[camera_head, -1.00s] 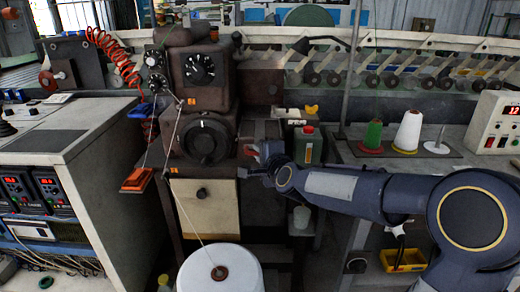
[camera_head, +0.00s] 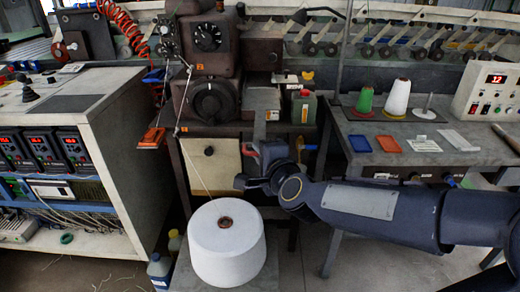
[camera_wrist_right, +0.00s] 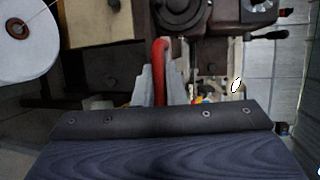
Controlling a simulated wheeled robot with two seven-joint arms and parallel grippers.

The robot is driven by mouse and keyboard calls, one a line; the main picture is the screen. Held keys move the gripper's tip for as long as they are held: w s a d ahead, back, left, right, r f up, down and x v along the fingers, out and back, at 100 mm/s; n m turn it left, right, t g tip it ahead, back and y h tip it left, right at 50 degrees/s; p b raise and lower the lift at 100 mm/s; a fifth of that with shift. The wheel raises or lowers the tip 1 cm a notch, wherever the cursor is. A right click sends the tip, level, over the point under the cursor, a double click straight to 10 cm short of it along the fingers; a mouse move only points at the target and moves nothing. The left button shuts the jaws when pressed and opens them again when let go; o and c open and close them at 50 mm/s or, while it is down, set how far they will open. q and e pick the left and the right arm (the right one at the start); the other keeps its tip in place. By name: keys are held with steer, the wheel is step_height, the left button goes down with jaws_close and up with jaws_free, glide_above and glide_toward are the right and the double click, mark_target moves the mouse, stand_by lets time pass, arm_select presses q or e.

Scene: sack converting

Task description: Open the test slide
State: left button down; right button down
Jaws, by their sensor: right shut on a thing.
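The test slide shows in the head view as a grey strip (camera_head: 259,130) that sticks out from the brown machine (camera_head: 215,95) toward me, below a grey plate on the machine's right side. My right gripper (camera_head: 256,160) is at the near end of this strip, low in front of the machine. In the right wrist view a curved red handle (camera_wrist_right: 160,65) stands between the two grey fingers of my right gripper (camera_wrist_right: 161,88), which is shut on it. My palm hides the handle's lower part. My left gripper is in neither view.
A white yarn cone (camera_head: 227,243) stands close to the left of my right gripper. A side table (camera_head: 400,158) at the right carries cones and small trays. A control cabinet (camera_head: 110,130) stands at the left. Floor shows in front of the side table.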

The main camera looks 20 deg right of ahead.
steer(key=c, duration=1.5)
jaws_free()
steer(key=p+v, duration=0.2)
steer(key=v, duration=0.5)
steer(key=shift+s, duration=0.45)
